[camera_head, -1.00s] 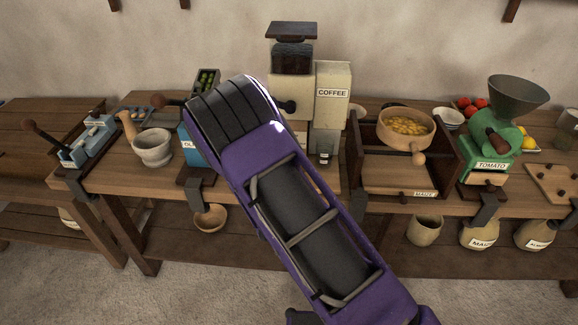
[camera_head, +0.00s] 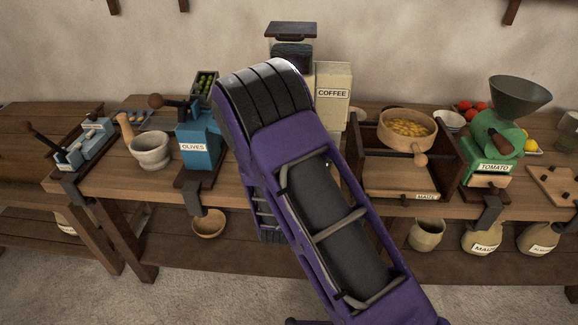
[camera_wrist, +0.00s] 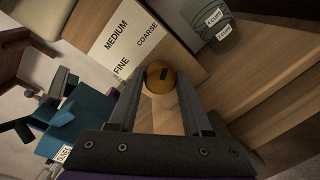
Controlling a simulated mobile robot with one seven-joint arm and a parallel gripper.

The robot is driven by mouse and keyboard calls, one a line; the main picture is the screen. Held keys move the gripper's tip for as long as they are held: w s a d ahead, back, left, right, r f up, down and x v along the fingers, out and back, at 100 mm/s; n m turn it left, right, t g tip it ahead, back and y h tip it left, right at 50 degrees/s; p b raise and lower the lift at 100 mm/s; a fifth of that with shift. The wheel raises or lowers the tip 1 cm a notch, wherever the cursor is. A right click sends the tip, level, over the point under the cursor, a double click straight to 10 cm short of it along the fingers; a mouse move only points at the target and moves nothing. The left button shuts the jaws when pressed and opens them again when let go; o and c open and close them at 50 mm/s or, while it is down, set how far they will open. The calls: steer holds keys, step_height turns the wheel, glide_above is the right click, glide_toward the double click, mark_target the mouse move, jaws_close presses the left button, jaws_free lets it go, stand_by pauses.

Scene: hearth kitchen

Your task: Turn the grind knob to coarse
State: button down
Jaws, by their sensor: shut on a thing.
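In the wrist view the round brown-orange grind knob (camera_wrist: 154,82), with a dark mark on it, sits between the fingertips of my gripper (camera_wrist: 161,84). My gripper is shut on the knob. Beside the knob a cream label plate (camera_wrist: 105,62) reads FINE, MEDIUM and COARSE. I cannot tell for sure which word the mark points to. In the head view the grinder's dark hopper (camera_head: 291,54) and the cream part labelled COFFEE (camera_head: 332,105) show above and beside my arm. My arm hides the knob, my gripper and most of the grinder's front there.
A blue device labelled OLIVES (camera_head: 200,143) stands left of my arm, with a mortar (camera_head: 151,151) beyond it. On the right are a wooden stand labelled MAIZE (camera_head: 398,178) and a green mill labelled TOMATO (camera_head: 490,140). Cups (camera_wrist: 217,38) stand near the knob in the wrist view.

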steer(key=shift+c, duration=1.8)
jaws_free()
steer(key=shift+f, duration=0.1)
steer(key=shift+s, duration=0.1)
steer(key=s+a+r, duration=0.1)
steer(key=s, duration=1.6)
steer(key=shift+a+r, duration=0.25)
steer(key=shift+r, duration=0.05)
